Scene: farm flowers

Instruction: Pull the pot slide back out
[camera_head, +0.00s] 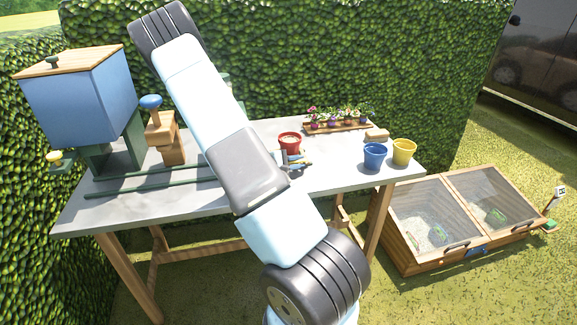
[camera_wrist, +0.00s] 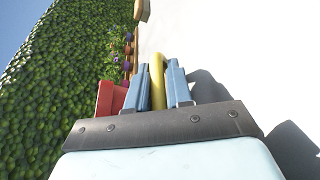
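My gripper (camera_wrist: 158,82) has its two blue fingers on either side of a yellow bar (camera_wrist: 157,80), which fills the gap between them. The bar looks like the handle of the pot slide. The red pot (camera_head: 290,141), with pale contents, stands just behind the fingers on the table; its red side (camera_wrist: 108,97) shows left of the fingers in the wrist view. In the head view, my gripper (camera_head: 296,162) is small and partly hidden by my arm. Green rails (camera_head: 150,184) run along the table from under the blue hopper (camera_head: 80,95); my arm hides their right part and most of the slide.
A wooden stand with a blue knob (camera_head: 151,102) is beside the hopper. A flower tray (camera_head: 338,127), a wooden block (camera_head: 377,134), a blue pot (camera_head: 375,155) and a yellow pot (camera_head: 404,151) stand at the table's right. The table (camera_head: 335,178) is bare in front.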

